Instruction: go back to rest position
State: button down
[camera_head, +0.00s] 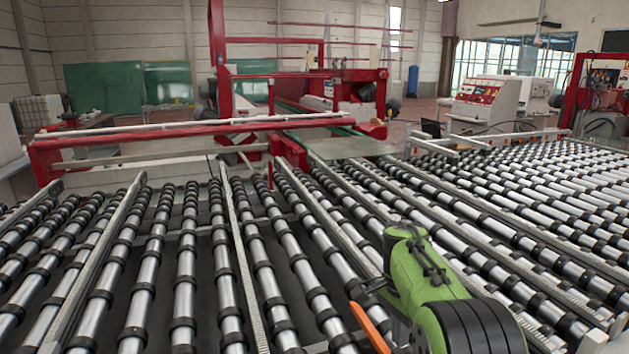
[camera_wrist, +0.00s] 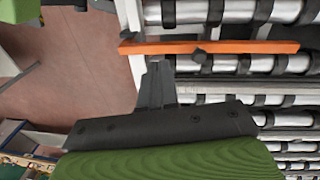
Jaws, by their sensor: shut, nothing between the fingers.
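My gripper (camera_wrist: 156,68) shows in the wrist view with its dark fingers together and nothing between them. The fingertips point toward an orange bar (camera_wrist: 240,47) at the edge of the roller table and look just short of it in the picture. I cannot tell the height between them. In the head view my green arm is at the lower right, over the front edge of the rollers, beside the orange bar (camera_head: 370,328). The fingers are hard to make out there.
The roller conveyor (camera_head: 187,268) fills the foreground, with metal rails between the rollers. A red machine frame (camera_head: 190,128) stands behind it. A glass sheet (camera_head: 345,148) lies near that frame. Control cabinets (camera_head: 487,98) stand at the back right. Bare brown floor (camera_wrist: 85,60) shows left in the wrist view.

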jog(key=s+r+n+t, duration=0.25)
jog(key=s+r, duration=0.25)
jog(key=s, duration=0.3)
jog(key=s+r+n+t, duration=0.1)
jog(key=s+r+n, duration=0.3)
jog(key=s, duration=0.4)
jog(key=s+a+f+n+t, duration=0.1)
jog(key=s+f+n, duration=0.1)
jog(key=s, duration=0.4)
jog(key=s+a+f+n+t, duration=0.1)
jog(key=s+f+n+t, duration=0.1)
jog(key=s+n, duration=0.2)
jog(key=shift+s+y+b, duration=0.3)
jog(key=shift+s+y, duration=0.1)
jog(key=shift+s, duration=0.8)
